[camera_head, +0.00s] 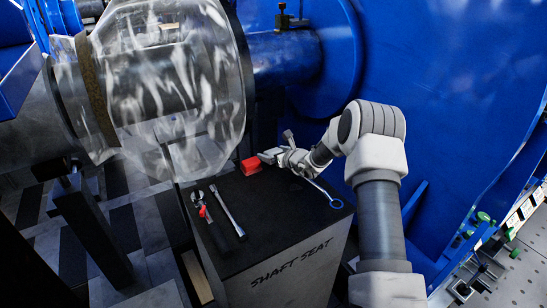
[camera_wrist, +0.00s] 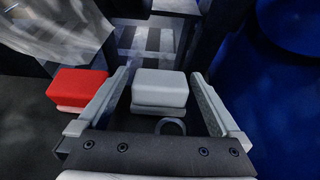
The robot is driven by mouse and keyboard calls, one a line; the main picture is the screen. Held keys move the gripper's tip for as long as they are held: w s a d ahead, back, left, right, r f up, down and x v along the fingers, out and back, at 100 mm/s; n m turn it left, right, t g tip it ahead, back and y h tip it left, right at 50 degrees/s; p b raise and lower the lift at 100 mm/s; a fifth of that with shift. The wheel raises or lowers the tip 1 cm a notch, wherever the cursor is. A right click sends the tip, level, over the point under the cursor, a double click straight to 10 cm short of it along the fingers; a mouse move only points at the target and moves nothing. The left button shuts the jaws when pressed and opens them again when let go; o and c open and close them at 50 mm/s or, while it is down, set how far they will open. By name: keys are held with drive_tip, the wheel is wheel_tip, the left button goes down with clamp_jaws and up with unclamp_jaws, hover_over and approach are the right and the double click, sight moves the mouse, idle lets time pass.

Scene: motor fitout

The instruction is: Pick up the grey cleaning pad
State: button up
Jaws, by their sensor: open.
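My gripper (camera_wrist: 160,88) is open, with one finger on each side of the pad and a visible gap on both sides. In the head view my gripper (camera_head: 268,157) is low over the far edge of the box top, and I cannot make out the grey pad apart from it there.
A red pad (camera_wrist: 79,85) lies just left of my left finger; it also shows in the head view (camera_head: 251,165). A ring-ended wrench (camera_head: 335,203) lies on the near side of my gripper. A silver tool (camera_head: 227,209) and a red-marked tool (camera_head: 203,211) lie at the box's left. Blue machinery (camera_head: 440,100) stands behind.

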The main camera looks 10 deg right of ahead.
drive_tip(key=c, duration=1.4)
drive_tip(key=shift+c, duration=0.2)
drive_tip(key=shift+r, duration=0.15)
